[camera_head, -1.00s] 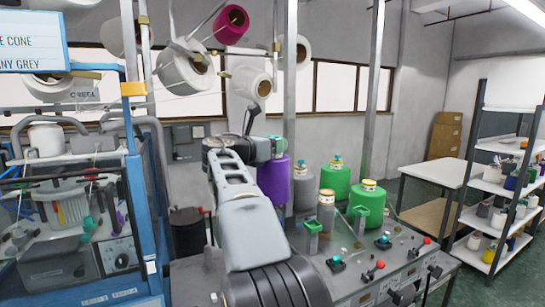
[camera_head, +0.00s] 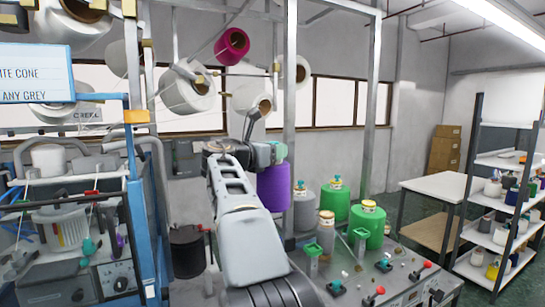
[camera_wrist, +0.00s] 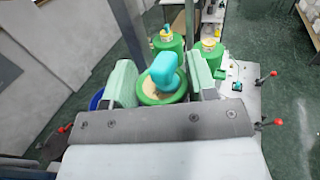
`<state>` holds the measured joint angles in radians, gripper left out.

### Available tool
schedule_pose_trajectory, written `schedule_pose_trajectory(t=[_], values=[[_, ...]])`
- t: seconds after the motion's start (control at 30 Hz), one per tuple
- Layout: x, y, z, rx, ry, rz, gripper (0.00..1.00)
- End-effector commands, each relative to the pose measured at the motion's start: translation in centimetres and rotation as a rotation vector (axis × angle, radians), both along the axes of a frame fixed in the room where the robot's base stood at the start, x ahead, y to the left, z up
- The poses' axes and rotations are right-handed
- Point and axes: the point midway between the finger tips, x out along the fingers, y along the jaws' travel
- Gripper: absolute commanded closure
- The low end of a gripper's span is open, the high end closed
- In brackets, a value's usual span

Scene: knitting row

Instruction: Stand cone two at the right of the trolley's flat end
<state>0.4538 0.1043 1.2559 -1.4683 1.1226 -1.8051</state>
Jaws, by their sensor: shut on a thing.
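My gripper (camera_head: 272,158) is shut on a purple cone (camera_head: 273,188) and holds it upright beside the grey cones. In the wrist view, my gripper (camera_wrist: 163,84) has pale green pads on either side of a teal knob and a green rim. The held cone's top is hidden in the head view. Two grey cones (camera_head: 304,209) and two green cones (camera_head: 368,227) with yellowish tops stand to its right. The green cones (camera_wrist: 208,57) also show beyond the jaws in the wrist view. No number is readable on any cone. I cannot tell which surface is the trolley's flat end.
A grey control top (camera_head: 345,272) with red-knobbed levers and a small green post lies in front of the cones. A white-topped table (camera_head: 440,184) and loaded shelves (camera_head: 505,160) stand right. A metal upright (camera_head: 290,120) rises close behind the gripper. A blue-framed machine (camera_head: 137,215) stands left.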

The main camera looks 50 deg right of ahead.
Motion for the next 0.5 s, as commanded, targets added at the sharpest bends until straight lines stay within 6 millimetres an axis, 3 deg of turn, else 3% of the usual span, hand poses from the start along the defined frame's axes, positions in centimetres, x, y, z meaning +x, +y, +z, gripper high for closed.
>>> schedule_pose_trajectory(t=[0.5], values=[[0.0,0.0,5.6,-0.002,-0.004,0.0,0.97]])
